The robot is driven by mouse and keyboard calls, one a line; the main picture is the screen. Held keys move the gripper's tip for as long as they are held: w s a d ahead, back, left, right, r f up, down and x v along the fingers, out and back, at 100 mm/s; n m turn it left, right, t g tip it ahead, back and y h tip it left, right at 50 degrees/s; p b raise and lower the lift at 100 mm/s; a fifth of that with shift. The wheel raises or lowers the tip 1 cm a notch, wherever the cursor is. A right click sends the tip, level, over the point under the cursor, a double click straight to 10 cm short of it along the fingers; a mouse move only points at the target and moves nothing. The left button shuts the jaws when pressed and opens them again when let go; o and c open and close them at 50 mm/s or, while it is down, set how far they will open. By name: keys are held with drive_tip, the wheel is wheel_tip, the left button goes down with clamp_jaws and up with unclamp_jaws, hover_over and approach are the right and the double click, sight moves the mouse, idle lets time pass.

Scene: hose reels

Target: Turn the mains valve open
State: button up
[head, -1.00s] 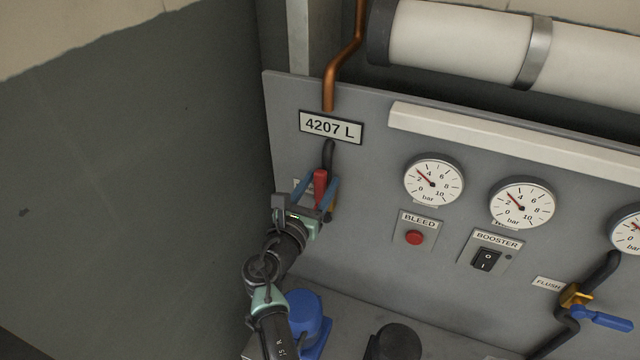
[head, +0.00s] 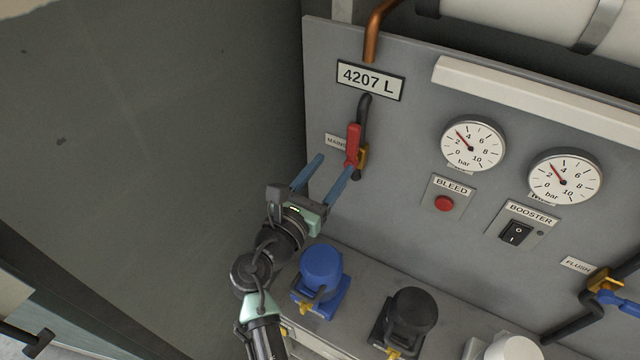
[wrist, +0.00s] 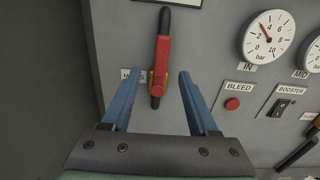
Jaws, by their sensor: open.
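The mains valve has a red lever handle (head: 353,145) that stands upright, in line with its black pipe, over a brass body (head: 362,158). A partly covered "MAINS" label (head: 335,143) is beside it. In the wrist view the red handle (wrist: 161,63) shows ahead of and between the two blue fingers. My gripper (head: 331,167) is open and empty. Its fingertips are below and in front of the handle, apart from it.
On the panel to the right are gauges (head: 473,145), a red bleed button (head: 443,204), a booster switch (head: 515,232) and a blue flush valve lever (head: 619,303). Below are a blue pump-like unit (head: 321,268) and a black one (head: 411,314). Open floor lies left.

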drive_tip(key=v, duration=0.3)
drive_tip(key=shift+s+a, duration=0.1)
drive_tip(key=shift+s, duration=0.1)
drive_tip(key=shift+r+b, duration=0.1)
drive_tip(key=shift+b, duration=0.2)
wheel_tip(320, 180, up, 22)
drive_tip(key=m+t+y+b, duration=0.4)
drive_tip(key=m+t, duration=0.1)
drive_tip(key=m, duration=1.3)
drive_tip(key=s+a+r+m+t+y+b, duration=0.3)
drive_tip(key=s+r+m+t+y, duration=0.3)
drive_tip(key=s+r+m, duration=0.5)
drive_tip(key=s+r+t, duration=0.1)
drive_tip(key=s+r, duration=0.3)
drive_tip(key=r, duration=0.3)
drive_tip(key=shift+s+a, duration=0.2)
drive_tip(key=shift+s, duration=0.05)
